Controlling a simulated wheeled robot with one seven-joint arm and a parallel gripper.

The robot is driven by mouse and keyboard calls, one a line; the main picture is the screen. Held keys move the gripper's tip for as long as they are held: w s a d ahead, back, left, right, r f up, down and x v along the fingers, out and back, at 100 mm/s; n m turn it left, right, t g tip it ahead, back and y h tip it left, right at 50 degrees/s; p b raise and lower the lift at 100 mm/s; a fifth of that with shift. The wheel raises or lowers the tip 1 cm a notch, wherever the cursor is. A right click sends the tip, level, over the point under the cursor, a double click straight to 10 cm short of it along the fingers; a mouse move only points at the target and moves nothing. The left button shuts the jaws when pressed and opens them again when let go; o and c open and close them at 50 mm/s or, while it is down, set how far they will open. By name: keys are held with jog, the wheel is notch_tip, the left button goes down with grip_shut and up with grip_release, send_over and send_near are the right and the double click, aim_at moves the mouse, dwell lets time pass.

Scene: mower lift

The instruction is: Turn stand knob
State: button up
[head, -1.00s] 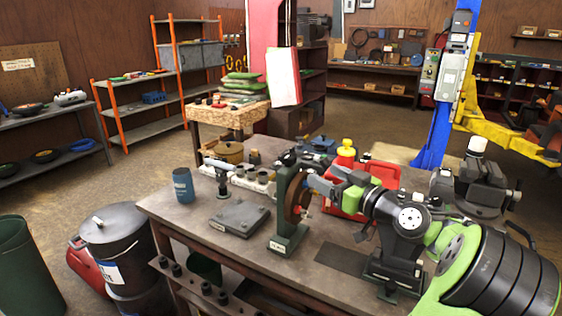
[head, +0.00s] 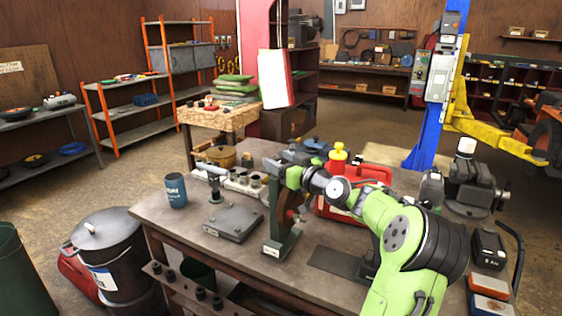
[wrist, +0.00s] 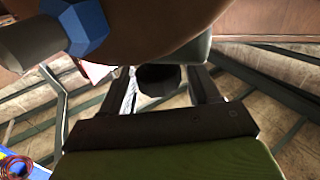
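The green stand (head: 281,230) stands upright on the workbench, with a white label on its foot and a brown disc (head: 289,205) on its side. A small red part shows beside the disc. My arm reaches to the top of the stand, where my gripper's fingers are not clear in the head view. In the wrist view my gripper (wrist: 163,82) has its fingers apart, with a dark round knob (wrist: 158,78) between them. Narrow gaps seem to show beside the knob; contact is unclear. The brown disc (wrist: 150,35) with a blue hex part (wrist: 82,27) fills the top.
A lidded bin (head: 105,240) stands at the left. Bare bench top lies around the plate.

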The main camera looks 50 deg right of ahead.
jog(key=c, duration=0.7)
jog(key=shift+c, duration=0.2)
jog(key=shift+f+m+h+b, duration=0.1)
jog(key=shift+m+h+b, duration=0.2)
jog(key=shift+h+b, duration=0.2)
